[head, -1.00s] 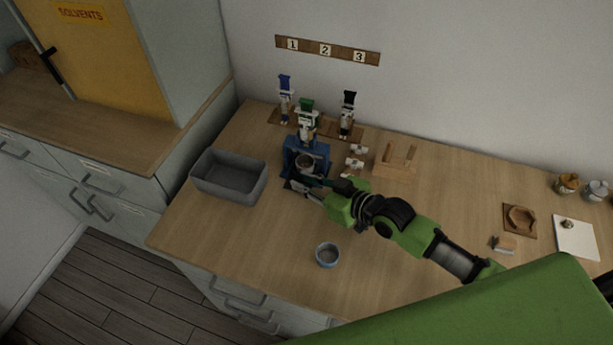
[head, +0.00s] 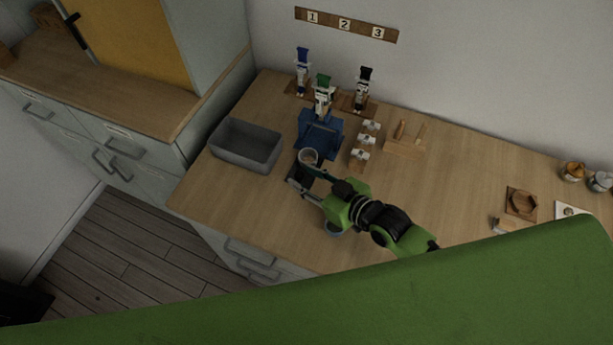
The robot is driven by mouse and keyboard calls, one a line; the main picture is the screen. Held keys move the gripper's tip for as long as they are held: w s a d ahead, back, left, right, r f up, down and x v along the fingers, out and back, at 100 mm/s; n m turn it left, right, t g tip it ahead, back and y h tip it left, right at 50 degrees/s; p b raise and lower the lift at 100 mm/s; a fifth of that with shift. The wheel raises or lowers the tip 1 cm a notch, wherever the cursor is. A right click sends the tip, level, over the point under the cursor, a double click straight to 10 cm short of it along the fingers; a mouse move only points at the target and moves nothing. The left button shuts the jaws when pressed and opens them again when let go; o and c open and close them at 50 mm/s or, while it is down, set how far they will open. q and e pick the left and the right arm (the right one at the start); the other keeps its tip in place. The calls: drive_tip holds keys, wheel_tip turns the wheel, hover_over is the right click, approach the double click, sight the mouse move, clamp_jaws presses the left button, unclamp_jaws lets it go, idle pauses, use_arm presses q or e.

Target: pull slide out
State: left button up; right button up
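The blue stand (head: 319,137) is on the counter, below a bottle with a green cap (head: 323,95). A dark slide (head: 298,174) sticks out from its front toward me, with a small grey cup (head: 308,157) at its inner part, in front of the stand. My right gripper (head: 299,177) is at the slide's near end, its two fingers on either side of it, and looks shut on it. The fingers and arm hide part of the slide. My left gripper is not in view.
A grey bin (head: 246,146) stands left of the stand. Small white-topped pieces (head: 361,155) and a wooden rack (head: 404,144) are at its right. My green body covers the bottom.

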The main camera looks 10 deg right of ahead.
drive_tip(key=shift+s+d, duration=0.15)
drive_tip(key=shift+s, duration=0.05)
drive_tip(key=v, duration=1.1)
drive_tip(key=shift+s+d+r, duration=0.15)
drive_tip(key=shift+s, duration=0.05)
